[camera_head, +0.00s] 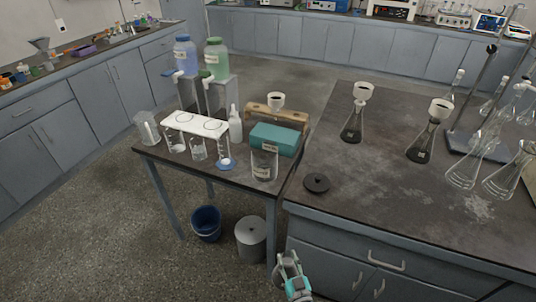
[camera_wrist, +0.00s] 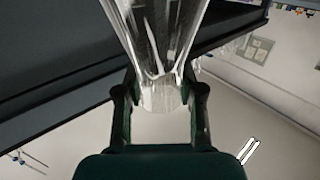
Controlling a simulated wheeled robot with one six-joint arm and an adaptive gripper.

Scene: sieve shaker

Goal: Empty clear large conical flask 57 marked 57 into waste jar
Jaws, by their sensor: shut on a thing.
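My gripper (camera_wrist: 160,98) is shut on a clear glass vessel (camera_wrist: 160,40), which looks like the large conical flask. The glass runs up out of the wrist view, and no mark 57 can be read on it. In the head view my gripper (camera_head: 290,275) is low at the bottom edge, in front of the bench; the flask is hard to make out there. A clear labelled jar (camera_head: 264,165), likely the waste jar, stands at the front right of the small table. Its label is too small to read. A dark round lid (camera_head: 316,183) lies on the bench beside it.
The small table (camera_head: 240,182) also bears a teal box (camera_head: 276,138), a white rack (camera_head: 196,124) and beakers. Several flasks stand on the bench (camera_head: 390,205) at right, two with white funnels. A blue bucket (camera_head: 207,223) and grey bin (camera_head: 251,238) are on the floor.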

